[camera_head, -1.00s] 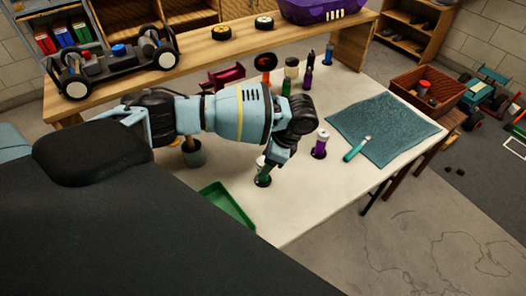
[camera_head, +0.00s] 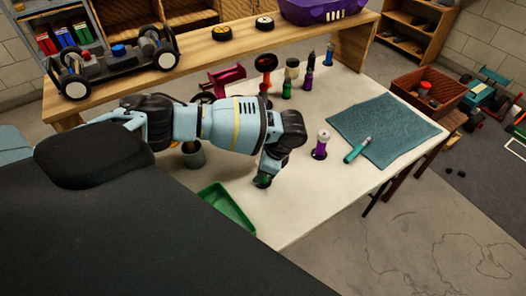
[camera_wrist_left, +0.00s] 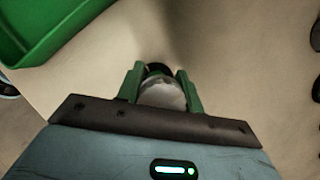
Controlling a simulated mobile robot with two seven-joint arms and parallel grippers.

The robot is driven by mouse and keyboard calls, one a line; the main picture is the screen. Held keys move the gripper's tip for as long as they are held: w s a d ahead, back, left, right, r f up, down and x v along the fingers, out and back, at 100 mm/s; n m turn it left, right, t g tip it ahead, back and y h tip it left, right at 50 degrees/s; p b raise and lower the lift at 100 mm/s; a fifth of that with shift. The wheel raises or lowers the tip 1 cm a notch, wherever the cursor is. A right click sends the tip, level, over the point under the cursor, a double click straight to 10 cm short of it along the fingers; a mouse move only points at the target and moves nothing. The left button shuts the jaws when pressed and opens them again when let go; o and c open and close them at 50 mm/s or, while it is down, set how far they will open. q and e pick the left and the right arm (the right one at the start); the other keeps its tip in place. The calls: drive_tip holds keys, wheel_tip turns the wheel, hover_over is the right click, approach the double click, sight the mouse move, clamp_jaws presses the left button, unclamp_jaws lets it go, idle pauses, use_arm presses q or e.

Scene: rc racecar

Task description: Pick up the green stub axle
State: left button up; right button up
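In the head view my left gripper (camera_head: 264,178) points down at the table left of the purple part, low over the spot of the green stub axle. It hides most of that part; only a dark green bit shows at the fingertips. In the left wrist view two green fingers (camera_wrist_left: 160,88) stand on either side of a part with a whitish round top (camera_wrist_left: 162,96) and a black end beyond it. The fingers look very close to its sides; I cannot tell whether they press on it. My right gripper is not in view.
A green tray (camera_head: 226,207) lies just left of the gripper. A purple part with a white top (camera_head: 320,146) stands to the right, near a teal mat (camera_head: 383,130) and a teal tool (camera_head: 358,150). A grey cup (camera_head: 193,155) stands behind the arm.

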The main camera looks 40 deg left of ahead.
use_arm(q)
drive_tip(key=c, duration=0.4)
wheel_tip(320, 180, up, 9)
drive_tip(key=shift+r+p, duration=0.2)
drive_tip(key=shift+p, duration=0.4)
drive_tip(key=shift+r, duration=0.35)
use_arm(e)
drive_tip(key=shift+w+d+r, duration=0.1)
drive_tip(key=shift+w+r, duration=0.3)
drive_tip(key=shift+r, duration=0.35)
